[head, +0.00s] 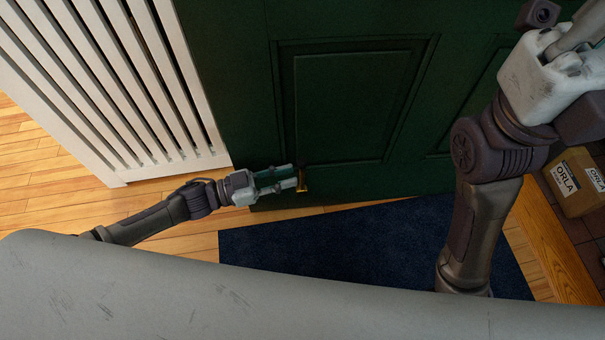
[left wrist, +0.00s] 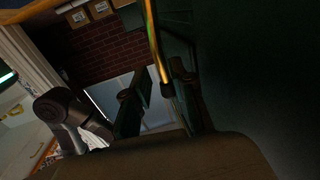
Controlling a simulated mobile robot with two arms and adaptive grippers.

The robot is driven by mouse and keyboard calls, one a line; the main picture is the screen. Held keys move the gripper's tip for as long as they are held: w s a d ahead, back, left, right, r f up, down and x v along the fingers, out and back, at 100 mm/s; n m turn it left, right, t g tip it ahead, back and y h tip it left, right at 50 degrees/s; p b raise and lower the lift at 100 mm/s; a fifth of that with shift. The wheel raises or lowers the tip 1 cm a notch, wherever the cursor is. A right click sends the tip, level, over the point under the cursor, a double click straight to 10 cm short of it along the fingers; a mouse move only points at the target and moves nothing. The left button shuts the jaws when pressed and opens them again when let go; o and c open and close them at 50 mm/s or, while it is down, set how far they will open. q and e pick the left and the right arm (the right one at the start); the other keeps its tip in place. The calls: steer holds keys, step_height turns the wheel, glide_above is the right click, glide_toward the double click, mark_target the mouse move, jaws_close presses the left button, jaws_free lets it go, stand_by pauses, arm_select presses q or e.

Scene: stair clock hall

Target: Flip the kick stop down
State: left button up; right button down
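The kick stop (head: 303,179) is a small brass piece low on the dark green door (head: 350,100). In the left wrist view it shows as a long thin brass bar (left wrist: 155,42) with a dark tip. My left gripper (head: 299,178) is at the stop, low beside the door face. In the left wrist view its two dark fingers stand apart, and the bar's tip lies between them, close to the right finger (left wrist: 188,90). I cannot tell whether they touch. My right arm rises at the right of the head view; its fingertips are out of the picture.
A dark blue mat (head: 330,245) lies on the wooden floor (head: 195,242) below the door. A white slatted panel (head: 120,90) stands left of the door. A cardboard parcel (head: 577,203) with white labels sits on dark tiles at the right.

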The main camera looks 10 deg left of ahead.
mark_target(302, 175)
arm_select(q)
steer(key=shift+b+x, duration=0.6)
steer(key=shift+x, duration=1.6)
steer(key=shift+w, duration=0.1)
steer(key=shift+c, duration=0.2)
jaws_close()
